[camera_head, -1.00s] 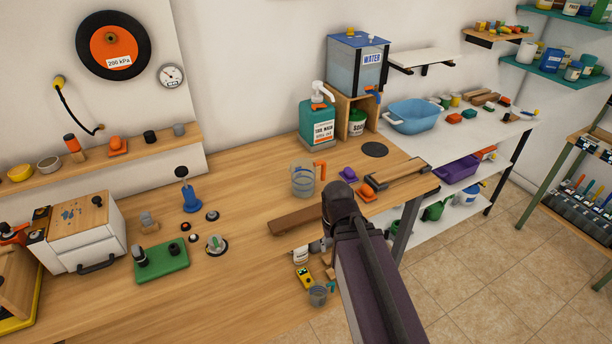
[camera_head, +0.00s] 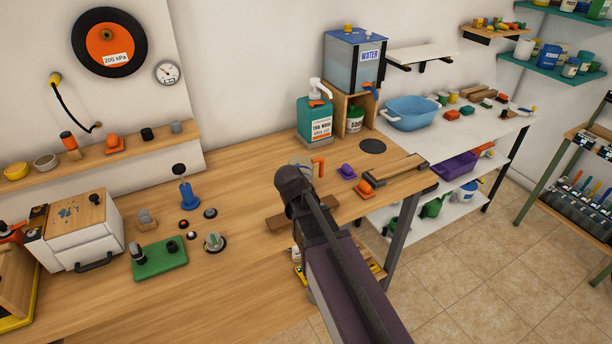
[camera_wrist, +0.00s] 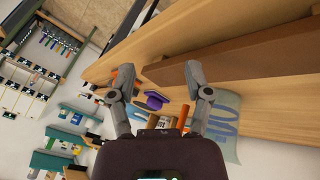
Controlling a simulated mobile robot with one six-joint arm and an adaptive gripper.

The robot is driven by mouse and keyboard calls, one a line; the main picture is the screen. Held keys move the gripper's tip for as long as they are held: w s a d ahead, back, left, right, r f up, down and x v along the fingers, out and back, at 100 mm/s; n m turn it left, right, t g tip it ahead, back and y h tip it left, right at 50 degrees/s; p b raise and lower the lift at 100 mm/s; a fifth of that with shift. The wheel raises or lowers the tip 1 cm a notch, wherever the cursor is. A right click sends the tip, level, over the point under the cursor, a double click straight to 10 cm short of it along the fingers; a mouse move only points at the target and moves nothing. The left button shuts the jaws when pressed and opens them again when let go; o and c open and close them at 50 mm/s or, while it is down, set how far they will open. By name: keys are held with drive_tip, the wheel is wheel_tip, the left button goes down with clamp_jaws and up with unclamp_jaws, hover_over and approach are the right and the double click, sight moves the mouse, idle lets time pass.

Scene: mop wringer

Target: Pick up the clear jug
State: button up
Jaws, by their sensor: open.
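The clear jug stands on the wooden bench. In the head view, my arm hides most of it and its orange handle (camera_head: 319,165) shows just past the arm. In the wrist view, what looks like the jug's see-through bluish body (camera_wrist: 225,122) is partly behind my right finger, with the orange handle (camera_wrist: 181,118) beside it. My gripper (camera_wrist: 159,75) is open, with its two fingers wide apart and nothing held between them. In the head view my fingers are hidden behind the arm.
A dark brown bar (camera_wrist: 240,66) lies on the bench close to my fingers. A purple object (camera_wrist: 153,100) shows between them. A green soap bottle (camera_head: 316,120) stands behind the jug.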

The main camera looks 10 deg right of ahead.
sight(307, 174)
drive_tip(key=w+a+r+m+t+h, duration=0.5)
drive_tip(key=w+a+r, duration=0.4)
drive_tip(key=w+a, duration=0.3)
drive_tip(key=shift+w+a+t, duration=0.4)
drive_tip(key=shift+w+t, duration=0.3)
drive_tip(key=shift+t, duration=0.1)
drive_tip(key=shift+f, duration=0.1)
drive_tip(key=b+x, duration=0.3)
drive_tip(key=x, duration=0.5)
drive_tip(key=shift+d+b, duration=0.3)
drive_tip(key=shift+b, duration=0.05)
drive_tip(key=shift+w+f, duration=0.1)
drive_tip(key=shift+w, duration=0.05)
